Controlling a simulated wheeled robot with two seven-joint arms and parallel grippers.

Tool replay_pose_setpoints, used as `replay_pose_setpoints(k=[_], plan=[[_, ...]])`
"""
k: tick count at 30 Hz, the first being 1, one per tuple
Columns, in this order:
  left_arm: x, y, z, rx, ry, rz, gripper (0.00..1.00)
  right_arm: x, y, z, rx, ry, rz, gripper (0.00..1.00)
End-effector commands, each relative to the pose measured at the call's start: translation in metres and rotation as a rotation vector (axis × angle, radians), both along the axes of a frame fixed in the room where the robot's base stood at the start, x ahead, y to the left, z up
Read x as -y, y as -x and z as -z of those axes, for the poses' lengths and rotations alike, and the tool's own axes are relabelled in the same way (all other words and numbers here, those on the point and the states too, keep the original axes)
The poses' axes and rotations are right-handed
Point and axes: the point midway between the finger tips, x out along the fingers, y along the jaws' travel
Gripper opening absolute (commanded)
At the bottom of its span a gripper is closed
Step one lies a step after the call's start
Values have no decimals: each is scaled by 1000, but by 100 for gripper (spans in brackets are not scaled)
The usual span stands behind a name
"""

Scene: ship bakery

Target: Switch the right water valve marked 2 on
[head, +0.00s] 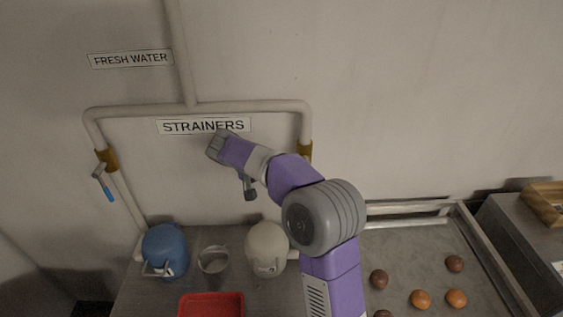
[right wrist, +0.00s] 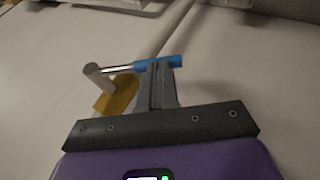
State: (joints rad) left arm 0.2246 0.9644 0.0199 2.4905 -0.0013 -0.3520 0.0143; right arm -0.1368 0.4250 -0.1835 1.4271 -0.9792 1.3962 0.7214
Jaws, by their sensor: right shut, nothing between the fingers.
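The right water valve is a brass body (right wrist: 118,97) on a pale pipe, with a metal lever ending in a blue grip (right wrist: 172,62). In the right wrist view the lever lies across the pipe. In the head view only a sliver of the brass body (head: 306,149) shows; my right arm hides the lever. My right gripper (right wrist: 160,72) is shut and empty. Its fingertips overlap the blue grip in the picture; I cannot tell whether they touch. The gripper's fingers are hard to make out in the head view. My left gripper is out of view.
A left valve (head: 107,160) has its blue lever hanging down. A metal tray (head: 484,262) with several round items lies right.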

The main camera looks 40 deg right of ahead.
Motion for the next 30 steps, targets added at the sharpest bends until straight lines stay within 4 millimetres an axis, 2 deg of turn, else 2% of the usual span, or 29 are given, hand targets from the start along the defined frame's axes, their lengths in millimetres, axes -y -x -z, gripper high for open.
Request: replay_pose_setpoints(k=[1, 6, 15, 30], plan=[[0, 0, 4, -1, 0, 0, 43, -3, -2, 8, -31, 39, -6, 0], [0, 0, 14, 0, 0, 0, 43, -1, 0, 24, -125, 171, -10, 0], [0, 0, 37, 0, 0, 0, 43, 12, 9, 49, -292, 403, -6, 0], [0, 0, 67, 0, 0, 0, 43, 37, 26, 72, -526, 728, -5, 0]])
